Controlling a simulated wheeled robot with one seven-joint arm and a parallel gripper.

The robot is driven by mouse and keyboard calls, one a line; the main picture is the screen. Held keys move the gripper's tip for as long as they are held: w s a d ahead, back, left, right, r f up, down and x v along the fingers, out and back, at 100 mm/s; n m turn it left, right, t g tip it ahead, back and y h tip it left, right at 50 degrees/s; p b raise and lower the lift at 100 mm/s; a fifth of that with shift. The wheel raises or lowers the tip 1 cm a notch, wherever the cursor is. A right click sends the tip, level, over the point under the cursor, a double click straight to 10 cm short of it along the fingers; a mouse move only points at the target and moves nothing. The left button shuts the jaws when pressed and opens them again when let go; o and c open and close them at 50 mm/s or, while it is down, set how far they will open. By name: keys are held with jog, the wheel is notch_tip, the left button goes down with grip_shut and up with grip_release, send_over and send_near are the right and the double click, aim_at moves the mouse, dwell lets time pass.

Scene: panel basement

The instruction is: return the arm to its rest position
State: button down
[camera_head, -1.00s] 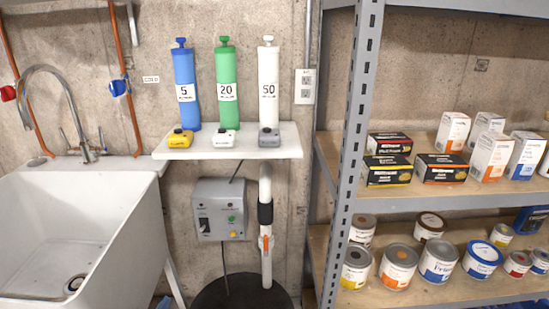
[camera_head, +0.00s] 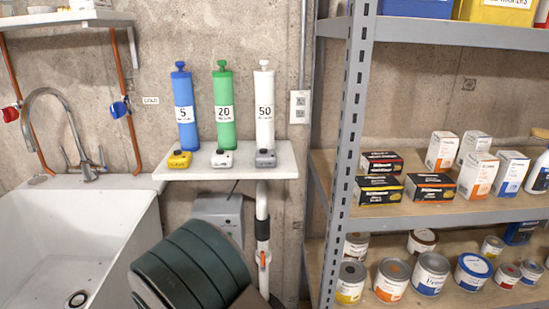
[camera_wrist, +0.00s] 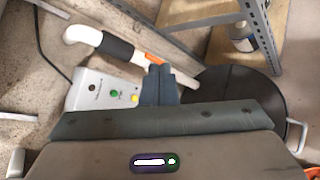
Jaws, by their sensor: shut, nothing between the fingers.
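My gripper (camera_wrist: 159,76) shows in the wrist view as dark grey fingers closed together, with nothing between them. It is in front of a grey control box (camera_wrist: 98,92) with a green and a yellow button, and a white pipe (camera_wrist: 118,48) with a black sleeve and an orange part. I cannot tell whether it touches either. In the head view my dark green arm (camera_head: 192,268) rises from the bottom, in front of the lower part of the control box (camera_head: 218,210). The fingers are hidden in that view.
A white shelf (camera_head: 225,173) holds blue, green and white cylinders above small yellow, white and grey units. A white sink (camera_head: 75,235) stands left. Right, a metal rack (camera_head: 347,150) holds boxes and cans. A round black lid (camera_wrist: 250,90) lies below the pipe.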

jog(key=s+d+r+m+g+y+p, duration=0.1)
jog(key=s+d+r+m+g+p, duration=0.3)
jog(key=d+r, duration=0.45)
jog(key=s+d+r+m+g+y+p, duration=0.15)
jog(key=s+d+r+m+g, duration=0.35)
jog(key=d, duration=0.6)
jog(key=s+d+r+m+t+y+p, duration=0.1)
jog(key=s+d+r+m+y+p, duration=0.5)
jog(key=s+r+m, duration=0.4)
jog(key=shift+s+d+r+t, duration=0.3)
jog(key=shift+s+d+r, duration=0.1)
jog(key=shift+r, duration=0.95)
